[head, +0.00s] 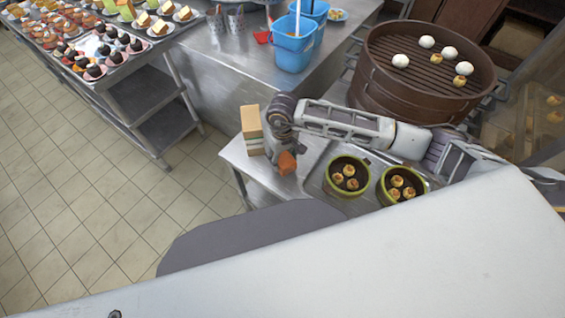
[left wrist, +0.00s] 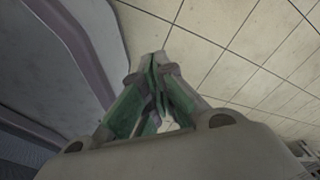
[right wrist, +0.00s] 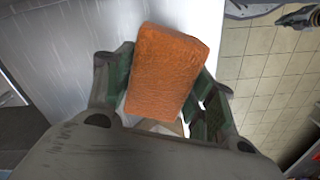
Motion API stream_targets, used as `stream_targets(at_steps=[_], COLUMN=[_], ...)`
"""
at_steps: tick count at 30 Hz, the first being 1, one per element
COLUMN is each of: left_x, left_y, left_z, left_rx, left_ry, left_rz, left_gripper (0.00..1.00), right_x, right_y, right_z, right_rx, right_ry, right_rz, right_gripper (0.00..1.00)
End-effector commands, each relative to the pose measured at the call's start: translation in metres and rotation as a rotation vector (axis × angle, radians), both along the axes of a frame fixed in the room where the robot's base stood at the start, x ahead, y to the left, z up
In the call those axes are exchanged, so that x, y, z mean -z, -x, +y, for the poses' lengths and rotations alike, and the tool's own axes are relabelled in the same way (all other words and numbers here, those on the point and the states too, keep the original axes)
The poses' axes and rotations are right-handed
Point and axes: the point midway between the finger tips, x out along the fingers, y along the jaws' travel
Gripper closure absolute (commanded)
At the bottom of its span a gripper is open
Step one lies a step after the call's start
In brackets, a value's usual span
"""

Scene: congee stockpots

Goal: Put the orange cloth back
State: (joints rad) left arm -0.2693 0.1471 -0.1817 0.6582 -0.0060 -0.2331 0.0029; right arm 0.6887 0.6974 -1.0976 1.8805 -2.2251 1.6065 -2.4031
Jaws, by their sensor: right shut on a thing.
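The orange cloth (head: 287,162) is a small folded block at the tip of my right gripper (head: 282,152), low over the left end of the small metal table (head: 265,176). In the right wrist view the orange cloth (right wrist: 165,70) sits between the two fingers of my right gripper (right wrist: 163,95), which are shut on it. Whether the cloth touches the table I cannot tell. My left gripper (left wrist: 155,62) shows only in the left wrist view. Its fingers meet at the tips, with nothing between them, above the tiled floor.
A stack of tan blocks (head: 250,130) stands close left of my right gripper. Two green-rimmed bowls of buns (head: 348,176) (head: 402,184) sit in a tray on the right. Behind are a large brown steamer (head: 365,88) and blue buckets (head: 292,50). Tiled floor (head: 90,200) is clear on the left.

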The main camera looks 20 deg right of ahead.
Motion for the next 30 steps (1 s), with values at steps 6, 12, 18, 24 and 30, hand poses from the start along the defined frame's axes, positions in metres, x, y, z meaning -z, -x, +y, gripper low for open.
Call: stream_targets(at_steps=[6, 12, 18, 24, 30], left_x=[0.001, 0.001, 0.001, 0.001, 0.001], left_y=[0.008, 0.016, 0.021, 0.023, 0.016], left_z=[-0.001, 0.0, 0.001, 0.006, 0.011], left_rx=[0.0, 0.0, 0.0, 0.0, 0.002], left_ry=[0.001, 0.0, -0.002, -0.006, -0.012], left_rz=[0.009, 0.017, 0.024, 0.026, 0.02], left_gripper=[1.0, 1.0, 1.0, 1.0, 1.0], right_x=[0.0, 0.007, 0.028, 0.038, 0.037], right_y=[0.0, 0.001, 0.001, 0.0, 0.0], right_z=[0.0, 0.0, 0.001, 0.0, 0.0], right_rx=[0.0, 0.001, 0.0, 0.0, 0.0], right_ry=[0.0, -0.001, -0.001, 0.0, 0.0], right_rz=[-0.001, 0.001, 0.002, 0.0, 0.0], right_gripper=[0.67, 0.67, 0.67, 0.67, 0.67])
